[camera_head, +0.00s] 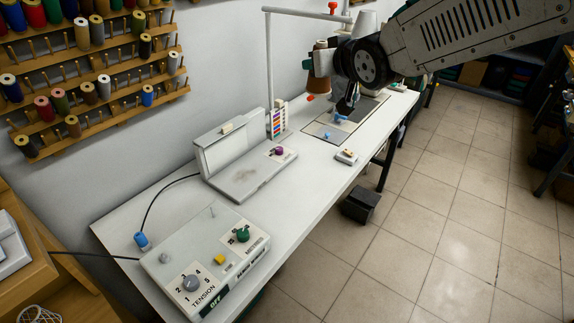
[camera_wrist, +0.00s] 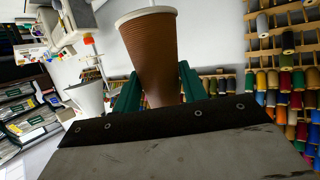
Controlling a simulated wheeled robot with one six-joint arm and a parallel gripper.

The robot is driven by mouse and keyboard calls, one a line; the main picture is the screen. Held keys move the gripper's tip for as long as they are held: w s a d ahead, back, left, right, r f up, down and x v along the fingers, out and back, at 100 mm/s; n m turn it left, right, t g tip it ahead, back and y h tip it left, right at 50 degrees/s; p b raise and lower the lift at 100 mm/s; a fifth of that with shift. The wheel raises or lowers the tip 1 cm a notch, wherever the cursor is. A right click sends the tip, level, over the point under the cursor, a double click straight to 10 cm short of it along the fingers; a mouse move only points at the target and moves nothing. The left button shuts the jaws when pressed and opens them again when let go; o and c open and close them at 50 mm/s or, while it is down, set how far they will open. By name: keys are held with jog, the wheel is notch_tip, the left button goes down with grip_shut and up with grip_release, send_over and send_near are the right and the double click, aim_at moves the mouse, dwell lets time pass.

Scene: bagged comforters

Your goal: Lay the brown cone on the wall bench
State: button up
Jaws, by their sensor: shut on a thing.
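The brown cone (camera_wrist: 152,50) stands between the green fingers of my gripper (camera_wrist: 158,88) in the wrist view, its wide pale-rimmed end toward the top. The gripper is shut on it. In the head view the brown cone (camera_head: 318,83) is partly hidden behind my gripper (camera_head: 320,64), near the far end of the white wall bench (camera_head: 312,176). From this angle I cannot tell how high the cone is above the bench top.
On the bench are a control box (camera_head: 205,262) with knobs, a grey-white machine (camera_head: 240,165) and a small block (camera_head: 346,157). A white cone (camera_head: 366,22) is behind my arm. Thread racks (camera_head: 95,70) hang on the wall. Tiled floor (camera_head: 450,210) lies open at right.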

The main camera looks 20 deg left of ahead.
jog(key=shift+s+a+f+n+g+y, duration=0.6)
jog(key=shift+s+a+f, duration=0.9)
jog(key=shift+f, duration=4.1)
jog(key=shift+s+a+f+n+g+y, duration=0.55)
jog(key=shift+s+a+f, duration=0.95)
jog(key=shift+f, duration=4.05)
jog(key=shift+s+a+f+n+g+y, duration=0.65)
jog(key=shift+s+a+f, duration=0.8)
jog(key=shift+f, duration=4.15)
jog(key=shift+s+d+f, duration=0.25)
jog(key=shift+f, duration=0.3)
jog(key=o, duration=1.8)
jog(key=shift+s+d, duration=0.15)
jog(key=shift+s+d+r, duration=0.6)
jog(key=shift+d+r, duration=0.35)
jog(key=shift+s+d+r, duration=0.6)
jog(key=shift+d+r, duration=0.3)
